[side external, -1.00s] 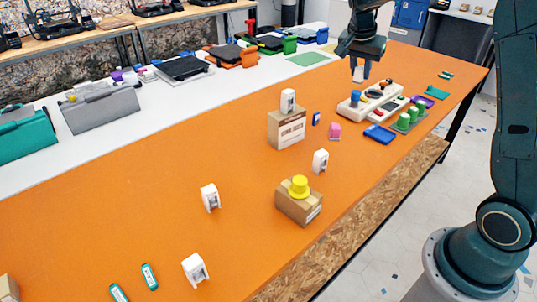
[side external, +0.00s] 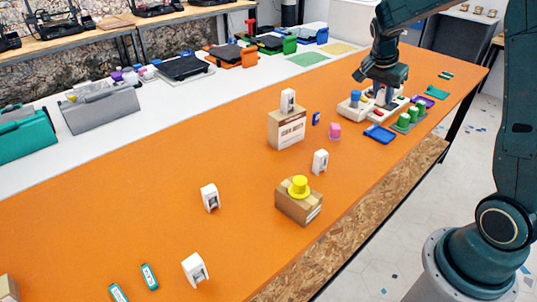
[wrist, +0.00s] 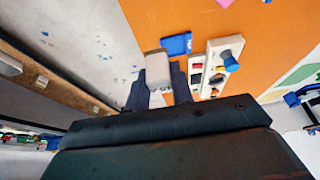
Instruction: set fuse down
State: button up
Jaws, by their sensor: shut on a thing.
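My gripper (side external: 381,96) is over the white panel (side external: 349,109) at the far right of the orange table. In the wrist view my gripper (wrist: 158,80) is shut on a pale grey-white block, the fuse (wrist: 158,66), held between the two fingers. In the side view the fuse is mostly hidden by my gripper, and I cannot tell whether it touches anything. The panel also shows in the wrist view (wrist: 211,62), right of the fuse, with a blue knob (wrist: 230,60) and small coloured parts.
A blue tray (side external: 380,134) and a block with green cylinders (side external: 403,121) lie at the table's right edge. Several white pieces (side external: 210,198) are scattered about. The table's left middle is clear.

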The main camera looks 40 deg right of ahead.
notch_tip(320, 180, down, 16)
jog(key=shift+f, duration=0.1)
dwell(0.5)
jog(key=shift+f, duration=1.85)
jog(key=shift+f, duration=0.2)
jog(key=o, duration=1)
jog(key=shift+r, duration=0.15)
jog(key=shift+v, duration=6.05)
jog(key=shift+r, duration=0.1)
